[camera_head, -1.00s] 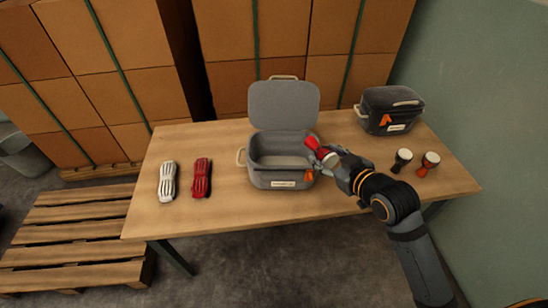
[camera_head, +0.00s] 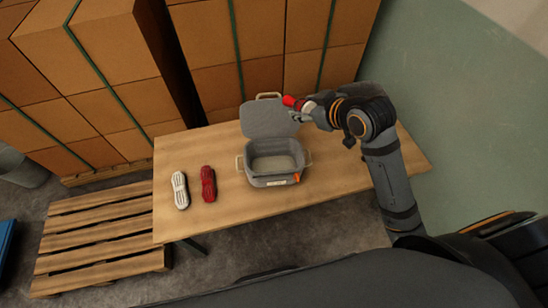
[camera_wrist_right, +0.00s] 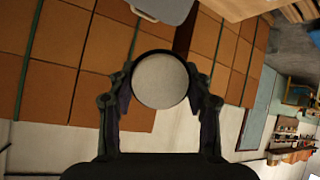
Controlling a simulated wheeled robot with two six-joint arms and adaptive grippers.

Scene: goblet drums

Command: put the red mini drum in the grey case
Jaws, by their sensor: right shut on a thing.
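The red mini drum (camera_head: 291,102) is held in my right gripper (camera_head: 306,112), beside the upper right of the grey case's raised lid in the head view. In the right wrist view the drum's pale round head (camera_wrist_right: 160,80) sits between the two fingers of my right gripper (camera_wrist_right: 161,88). The grey case (camera_head: 258,180) stands open on the table, its inside looking empty. Its lid (camera_head: 266,119) is tilted up at the back. Whether the drum touches the lid is unclear. My left gripper is not in view.
A white rope bundle (camera_head: 180,190) and a red rope bundle (camera_head: 208,184) lie on the table (camera_head: 232,206) left of the case. Cardboard boxes (camera_head: 110,60) stand behind it. A wooden pallet (camera_head: 100,235) lies on the floor at left.

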